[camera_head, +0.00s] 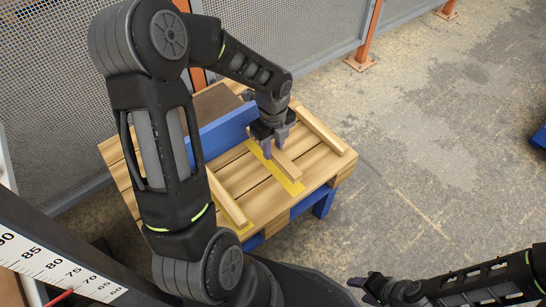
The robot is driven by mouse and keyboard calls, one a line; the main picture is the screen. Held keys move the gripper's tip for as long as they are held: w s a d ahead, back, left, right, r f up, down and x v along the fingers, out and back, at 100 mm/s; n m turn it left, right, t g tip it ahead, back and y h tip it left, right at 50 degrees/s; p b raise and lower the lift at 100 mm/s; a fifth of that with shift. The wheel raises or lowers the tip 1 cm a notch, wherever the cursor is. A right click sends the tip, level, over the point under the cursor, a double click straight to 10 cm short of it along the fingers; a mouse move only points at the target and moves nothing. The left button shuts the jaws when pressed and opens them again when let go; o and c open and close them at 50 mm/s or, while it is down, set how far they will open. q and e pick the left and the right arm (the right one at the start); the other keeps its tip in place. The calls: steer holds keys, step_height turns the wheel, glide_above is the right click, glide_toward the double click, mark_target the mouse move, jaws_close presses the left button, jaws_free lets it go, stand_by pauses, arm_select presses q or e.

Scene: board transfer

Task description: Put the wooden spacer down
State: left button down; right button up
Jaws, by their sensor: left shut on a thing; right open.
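My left gripper (273,147) is shut on a wooden spacer (288,166), a light wooden bar. The bar lies along a yellow marked strip (291,186) at the middle of the wooden pallet top (262,203). It is at or very near the surface; I cannot tell whether it touches. The fingers and wrist hide its far end. My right gripper (361,290) is open and empty, low at the right, away from the pallet.
Similar wooden bars lie on the pallet's right side (320,130) and left side (227,198). A blue board (224,131) stands behind the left gripper. A mesh fence (300,35) runs behind. The floor (430,140) at right is clear.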

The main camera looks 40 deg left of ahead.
mark_target(273, 164)
arm_select(q)
steer(key=shift+f+b, duration=0.75)
steer(key=shift+f, duration=1.45)
steer(key=shift+f, duration=0.2)
steer(key=c, duration=1.1)
jaws_free()
steer(key=shift+c, duration=0.2)
steer(key=shift+r, duration=0.15)
step_height(273, 164, up, 11)
steer(key=p, duration=0.3)
steer(key=shift+p, duration=0.3)
steer(key=shift+r, duration=0.55)
